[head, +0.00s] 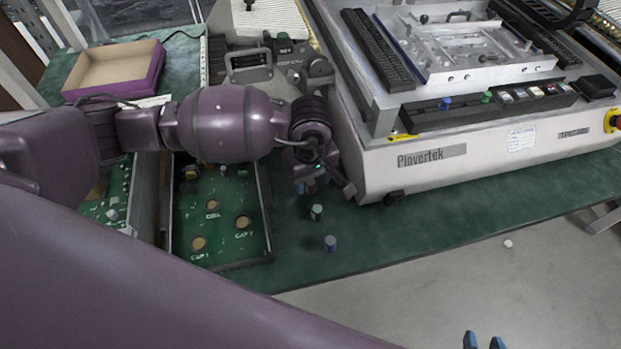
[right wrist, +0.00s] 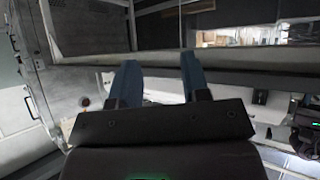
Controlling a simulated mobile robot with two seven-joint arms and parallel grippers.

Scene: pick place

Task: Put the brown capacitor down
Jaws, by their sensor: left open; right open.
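I cannot clearly make out a brown capacitor in either view. Two small cylindrical capacitors stand on the green mat: a grey-green one (head: 316,212) and a blue-grey one (head: 330,243) nearer the front edge. My left gripper (head: 308,187) is open, pointing down just behind the grey-green capacitor. My wrist partly hides the space around its fingers. The green circuit board (head: 222,222) with several round pads lies in a tray left of the gripper; a small brownish part (head: 192,172) sits near its back edge. My right gripper (head: 484,341) is open and empty, also in its wrist view (right wrist: 160,85).
The large white Plovertek machine (head: 440,160) stands right of the left gripper. A purple-edged open box (head: 115,70) is at the back left. Another green board (head: 115,205) lies left of the tray. The mat's front right strip is clear. A small white object (head: 508,243) lies beyond its edge.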

